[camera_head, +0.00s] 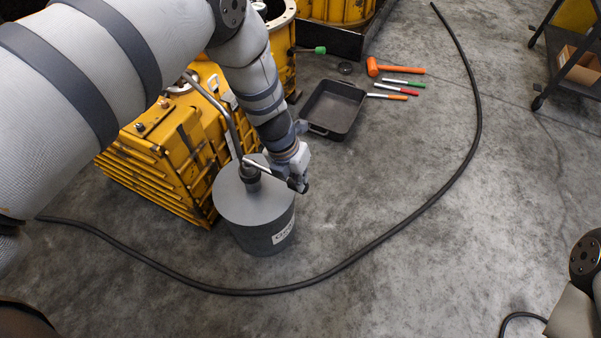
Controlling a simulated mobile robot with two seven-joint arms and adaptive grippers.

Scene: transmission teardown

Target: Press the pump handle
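A grey cylindrical pump can (255,215) with a white label stands on the floor in front of the yellow transmission housing. A bent metal tube (222,112) rises from its top toward the upper left. The thin pump handle (262,167) runs from the pump head to the lower right. My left gripper (293,183) is at the outer end of this handle, above the can's right edge. Its fingers are small and dark here, and I cannot tell whether they are closed on the handle. My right gripper is not in view; part of my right arm shows at the lower right.
The yellow housing (170,145) is close behind the can. A black tray (333,108), an orange mallet (395,69) and several coloured-handled tools lie behind to the right. A black hose (415,213) curves around the can. A dark cart (565,55) stands at the upper right.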

